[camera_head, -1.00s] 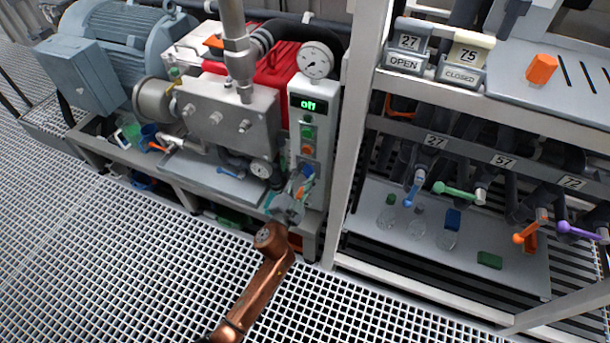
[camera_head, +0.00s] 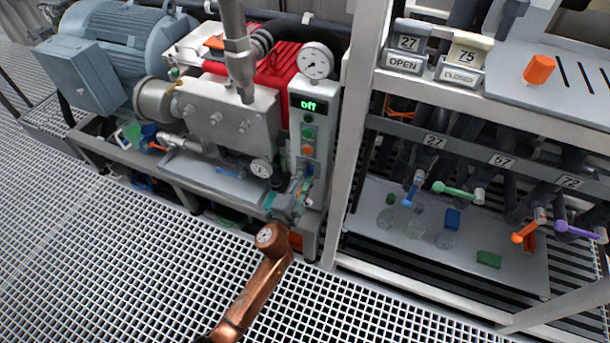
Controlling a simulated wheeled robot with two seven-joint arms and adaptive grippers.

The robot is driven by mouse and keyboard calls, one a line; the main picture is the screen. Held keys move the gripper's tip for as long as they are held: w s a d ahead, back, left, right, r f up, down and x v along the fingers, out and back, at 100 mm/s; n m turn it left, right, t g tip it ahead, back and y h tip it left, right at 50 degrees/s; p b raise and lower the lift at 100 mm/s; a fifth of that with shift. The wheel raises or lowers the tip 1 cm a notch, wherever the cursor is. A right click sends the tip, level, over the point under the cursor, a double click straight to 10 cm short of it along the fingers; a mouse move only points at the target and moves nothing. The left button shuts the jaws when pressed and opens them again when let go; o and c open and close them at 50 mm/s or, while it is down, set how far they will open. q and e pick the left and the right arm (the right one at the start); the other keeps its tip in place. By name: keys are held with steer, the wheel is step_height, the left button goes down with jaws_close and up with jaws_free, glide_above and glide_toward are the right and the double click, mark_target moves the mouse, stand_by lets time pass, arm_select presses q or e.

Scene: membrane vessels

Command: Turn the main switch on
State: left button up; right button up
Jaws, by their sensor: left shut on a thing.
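Below the display are green buttons (camera_head: 307,132) and an orange button (camera_head: 307,149). My left gripper (camera_head: 302,186) is at the lower front of this panel, shut on the main switch. The switch is mostly hidden behind the gripper, so its angle cannot be told. My copper-coloured arm reaches up to it from below. My right gripper is not in view.
A pressure gauge (camera_head: 316,62) sits above the panel. Left are a steel pump block (camera_head: 225,122) and a blue-grey motor (camera_head: 120,45). Right, a rack holds coloured valve levers (camera_head: 458,191) and OPEN and CLOSED signs. The grated floor (camera_head: 120,270) in front is clear.

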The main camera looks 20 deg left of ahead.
arm_select(q)
steer(key=shift+f+m, duration=0.1)
steer(key=shift+m, duration=0.9)
steer(key=m, duration=0.3)
steer(key=shift+f, duration=0.1)
steer(key=shift+m, duration=1.3)
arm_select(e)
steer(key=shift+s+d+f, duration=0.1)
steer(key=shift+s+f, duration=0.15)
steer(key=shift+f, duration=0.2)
arm_select(q)
steer(key=o, duration=1.1)
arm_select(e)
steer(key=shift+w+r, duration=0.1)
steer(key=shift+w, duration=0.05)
arm_select(q)
steer(key=s, duration=1.2)
steer(key=shift+a, duration=0.2)
